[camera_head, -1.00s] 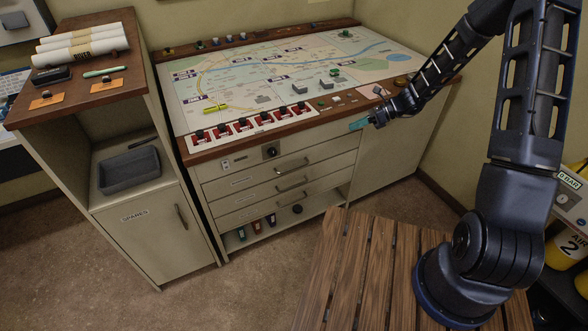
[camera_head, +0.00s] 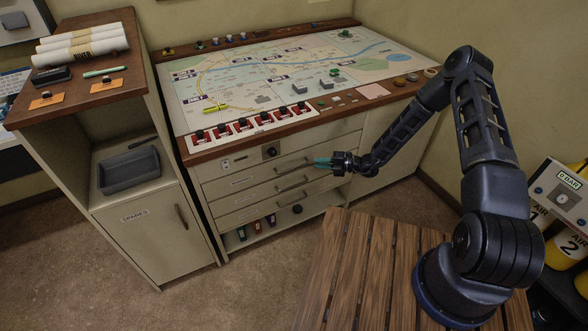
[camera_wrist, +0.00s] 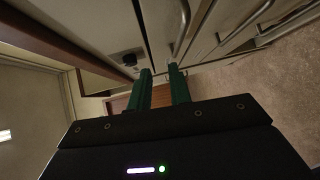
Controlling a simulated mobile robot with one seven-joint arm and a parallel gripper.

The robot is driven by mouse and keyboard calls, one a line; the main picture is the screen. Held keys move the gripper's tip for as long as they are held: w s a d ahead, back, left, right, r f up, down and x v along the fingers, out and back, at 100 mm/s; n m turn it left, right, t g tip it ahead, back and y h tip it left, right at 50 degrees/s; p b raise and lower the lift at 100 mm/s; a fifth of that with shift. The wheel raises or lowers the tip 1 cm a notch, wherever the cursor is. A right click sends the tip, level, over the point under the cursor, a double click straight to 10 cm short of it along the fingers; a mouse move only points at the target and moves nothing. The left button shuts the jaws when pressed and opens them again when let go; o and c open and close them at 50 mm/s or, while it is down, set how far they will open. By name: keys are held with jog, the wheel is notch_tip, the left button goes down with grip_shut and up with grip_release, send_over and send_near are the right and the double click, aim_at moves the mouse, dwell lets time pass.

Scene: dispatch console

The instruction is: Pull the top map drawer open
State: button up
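The top map drawer (camera_head: 232,183) is a cream front in the console below the map, and it looks shut. Its metal bar handle (camera_head: 290,164) also shows in the wrist view (camera_wrist: 183,22). My gripper (camera_head: 322,162) is just right of this handle in the head view. In the wrist view its two green fingers (camera_wrist: 159,72) are apart with nothing held between them.
Further drawers with bar handles (camera_head: 291,182) lie below. A black knob (camera_head: 270,152) sits on the front above the drawers and left of the fingertips in the wrist view (camera_wrist: 128,58). A slatted wooden surface (camera_head: 350,260) is in front; a spares cabinet (camera_head: 150,235) stands left.

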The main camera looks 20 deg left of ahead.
aim_at(294, 168)
jog(key=a+f+m, duration=0.1)
jog(key=a+f, duration=0.1)
jog(key=a, duration=0.2)
jog(key=a+f+m, duration=0.1)
jog(key=a, duration=0.3)
jog(key=s+a+f+t, duration=0.1)
jog(key=a+f, duration=0.1)
jog(key=a, duration=0.2)
jog(key=shift+f+m, duration=0.3)
jog(key=shift+m, duration=0.1)
grip_shut()
